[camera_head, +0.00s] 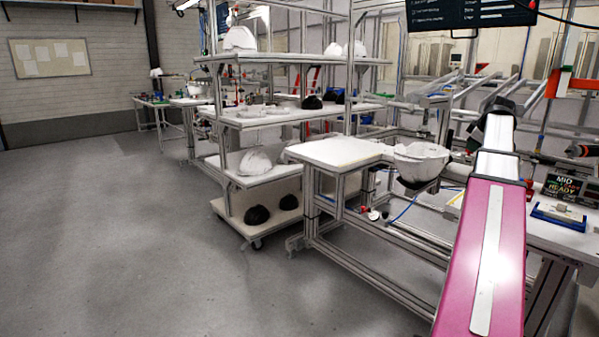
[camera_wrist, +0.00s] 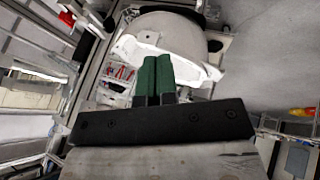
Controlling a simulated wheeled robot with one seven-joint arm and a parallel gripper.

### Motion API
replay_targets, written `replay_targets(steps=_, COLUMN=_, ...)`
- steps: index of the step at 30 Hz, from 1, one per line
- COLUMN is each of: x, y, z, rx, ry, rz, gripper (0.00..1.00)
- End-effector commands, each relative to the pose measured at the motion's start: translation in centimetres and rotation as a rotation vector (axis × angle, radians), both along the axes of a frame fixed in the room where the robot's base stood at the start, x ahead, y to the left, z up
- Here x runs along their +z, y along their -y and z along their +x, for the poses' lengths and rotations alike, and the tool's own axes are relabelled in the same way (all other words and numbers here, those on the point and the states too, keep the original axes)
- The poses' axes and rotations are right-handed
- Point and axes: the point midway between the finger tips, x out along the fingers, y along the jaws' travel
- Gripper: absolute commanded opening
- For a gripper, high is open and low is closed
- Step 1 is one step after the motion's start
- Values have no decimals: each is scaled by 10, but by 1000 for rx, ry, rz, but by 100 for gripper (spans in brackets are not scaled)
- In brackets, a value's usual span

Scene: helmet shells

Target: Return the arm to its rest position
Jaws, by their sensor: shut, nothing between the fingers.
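My arm, with a pink link, reaches out over the right side of the workbench in the head view. My gripper shows in the wrist view (camera_wrist: 158,78), its two green fingers together with nothing between them. In the head view the fingers are hidden behind my arm. A white helmet shell (camera_head: 421,162) sits at the end of the workbench, left of my arm. In the wrist view a white shell (camera_wrist: 180,38) lies beyond the fingertips. I cannot tell the distance between them.
A white-topped workbench (camera_head: 335,152) stands left of my arm. Behind it is a shelf cart (camera_head: 262,178) with white and black shells. A small blue-and-white fixture (camera_head: 560,216) and a display (camera_head: 571,188) are at the right. The grey floor (camera_head: 150,240) at left is clear.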

Motion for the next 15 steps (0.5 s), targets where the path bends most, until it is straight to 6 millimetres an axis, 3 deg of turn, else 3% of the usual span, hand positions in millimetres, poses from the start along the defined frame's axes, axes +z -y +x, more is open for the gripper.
replay_targets(steps=8, x=-34, y=-26, z=5, rx=-30, ry=-30, rz=40, gripper=0)
replay_targets(steps=15, x=-80, y=-61, z=9, rx=-77, ry=-75, rz=89, gripper=0)
